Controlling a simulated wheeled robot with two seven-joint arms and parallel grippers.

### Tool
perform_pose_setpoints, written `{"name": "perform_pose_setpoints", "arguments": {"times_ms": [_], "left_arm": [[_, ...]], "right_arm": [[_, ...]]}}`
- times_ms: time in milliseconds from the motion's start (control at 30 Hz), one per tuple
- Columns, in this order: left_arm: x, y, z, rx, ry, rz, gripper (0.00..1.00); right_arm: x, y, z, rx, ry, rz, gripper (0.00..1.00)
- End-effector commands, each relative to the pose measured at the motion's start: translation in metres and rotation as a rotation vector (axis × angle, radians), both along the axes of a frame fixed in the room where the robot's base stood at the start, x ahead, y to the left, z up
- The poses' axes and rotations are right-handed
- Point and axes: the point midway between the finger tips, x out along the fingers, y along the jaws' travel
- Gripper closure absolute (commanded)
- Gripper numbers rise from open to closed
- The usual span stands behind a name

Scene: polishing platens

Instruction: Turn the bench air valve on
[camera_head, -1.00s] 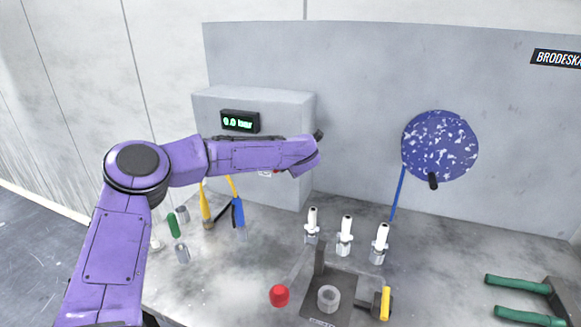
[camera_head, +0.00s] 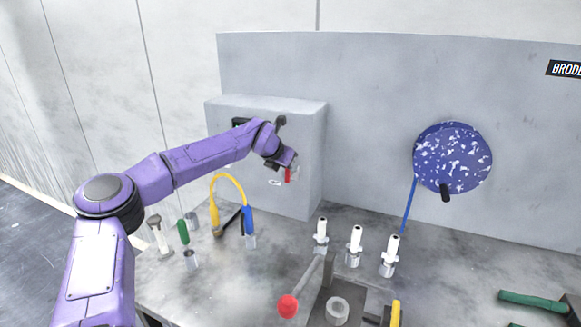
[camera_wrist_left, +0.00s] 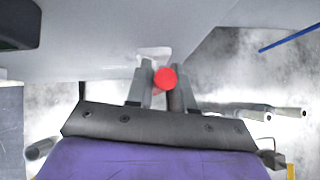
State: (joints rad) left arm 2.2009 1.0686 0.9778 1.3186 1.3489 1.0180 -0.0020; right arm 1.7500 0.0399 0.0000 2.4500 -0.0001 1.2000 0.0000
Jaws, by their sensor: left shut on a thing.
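The red valve handle (camera_head: 288,174) is on the front of the grey box (camera_head: 311,150); in the head view it points downward beside my left gripper (camera_head: 290,167). In the left wrist view the round red handle end (camera_wrist_left: 165,79) sits between the two fingers of the gripper (camera_wrist_left: 160,84), which is shut on it. The valve body behind is mostly hidden. The pressure display (camera_head: 240,122) is nearly covered by my left arm, so its reading cannot be seen. My right gripper is not in view.
A yellow-and-blue tool (camera_head: 248,220) stands on the bench below the box. Several white-topped fittings (camera_head: 355,240) stand in front of it. A red-knobbed lever (camera_head: 287,306) is at the front. A blue speckled disc (camera_head: 453,158) is on the back panel.

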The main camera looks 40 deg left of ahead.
Motion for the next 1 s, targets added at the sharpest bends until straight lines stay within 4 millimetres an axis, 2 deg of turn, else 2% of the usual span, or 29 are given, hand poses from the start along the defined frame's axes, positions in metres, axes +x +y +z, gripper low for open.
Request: {"name": "perform_pose_setpoints", "arguments": {"times_ms": [667, 700, 767, 1000], "left_arm": [[-0.0006, 0.0034, 0.0, -0.062, -0.015, 0.0, 1.0], [-0.0006, 0.0034, -0.0002, -0.061, -0.014, 0.001, 0.75], [-0.0006, 0.0034, -0.0002, -0.061, -0.014, 0.001, 0.57], [-0.0008, 0.0032, -0.0003, -0.062, -0.014, 0.0, 0.57]], "right_arm": [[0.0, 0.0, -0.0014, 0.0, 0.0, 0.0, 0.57], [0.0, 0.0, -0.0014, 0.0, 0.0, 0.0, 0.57], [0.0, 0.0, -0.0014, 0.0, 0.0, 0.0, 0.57], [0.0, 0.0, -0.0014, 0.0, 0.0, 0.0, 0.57]]}}
